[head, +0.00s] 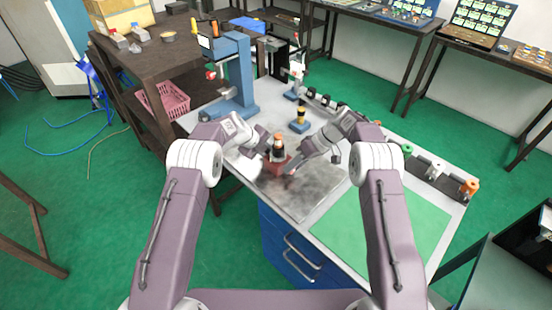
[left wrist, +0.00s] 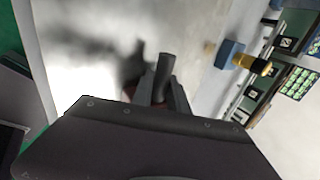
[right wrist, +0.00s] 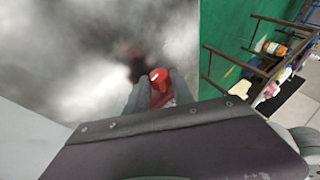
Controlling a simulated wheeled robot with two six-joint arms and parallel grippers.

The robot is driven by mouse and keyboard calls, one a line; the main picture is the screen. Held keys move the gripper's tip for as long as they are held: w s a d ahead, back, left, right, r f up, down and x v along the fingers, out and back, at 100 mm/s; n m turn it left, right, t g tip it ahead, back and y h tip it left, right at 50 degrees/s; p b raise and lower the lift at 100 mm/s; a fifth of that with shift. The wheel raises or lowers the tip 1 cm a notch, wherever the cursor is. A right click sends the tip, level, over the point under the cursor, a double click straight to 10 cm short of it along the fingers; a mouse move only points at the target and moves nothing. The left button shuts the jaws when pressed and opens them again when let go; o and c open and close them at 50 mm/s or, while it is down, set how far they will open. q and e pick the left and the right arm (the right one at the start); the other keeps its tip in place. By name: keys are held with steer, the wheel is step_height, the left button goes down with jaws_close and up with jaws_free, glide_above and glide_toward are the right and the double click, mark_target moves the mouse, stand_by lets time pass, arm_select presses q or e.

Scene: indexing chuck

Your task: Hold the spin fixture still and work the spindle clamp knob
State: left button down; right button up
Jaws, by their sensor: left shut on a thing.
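The spin fixture (head: 278,158) stands on the grey mat, with a reddish base and a dark upper part topped in orange. My left gripper (head: 262,153) is at its left side. In the left wrist view my left gripper (left wrist: 163,88) is shut on a grey cylindrical part (left wrist: 166,64), with a bit of red beside it. My right gripper (head: 292,166) is at the fixture's right side. In the right wrist view my right gripper (right wrist: 158,88) has its fingers apart on either side of a red rounded part (right wrist: 159,78); contact is unclear. I cannot tell which part is the clamp knob.
A blue press-like stand (head: 236,80) is at the back left of the bench. A small blue-based post with a black and yellow top (head: 300,118) stands behind the fixture. Several holders line the right edge. The green mat (head: 385,228) at the front right is clear.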

steer(key=o, duration=0.3)
steer(key=shift+s+a+r+t+h, duration=0.1)
steer(key=shift+a+t+h, duration=0.05)
steer(key=shift+t+h, duration=0.2)
steer(key=t+h, duration=0.1)
steer(key=h, duration=0.1)
steer(key=n+t+h, duration=0.1)
steer(key=shift+s+a+t, duration=0.35)
steer(key=v, duration=1.2)
steer(key=s+d+f+m+h, duration=0.1)
steer(key=s+d+f+m, duration=0.1)
steer(key=s, duration=0.6)
steer(key=s+d+f+m+g+h, duration=0.1)
steer(key=s+d+f+m, duration=0.1)
steer(key=s+d+m, duration=0.2)
steer(key=s+d+f+m+g+h, duration=0.1)
steer(key=s+d+f+m, duration=0.1)
steer(key=s, duration=0.9)
steer(key=shift+s+d+f+m, duration=0.3)
steer(key=shift+d+f+m, duration=0.05)
steer(key=shift+d+m, duration=0.35)
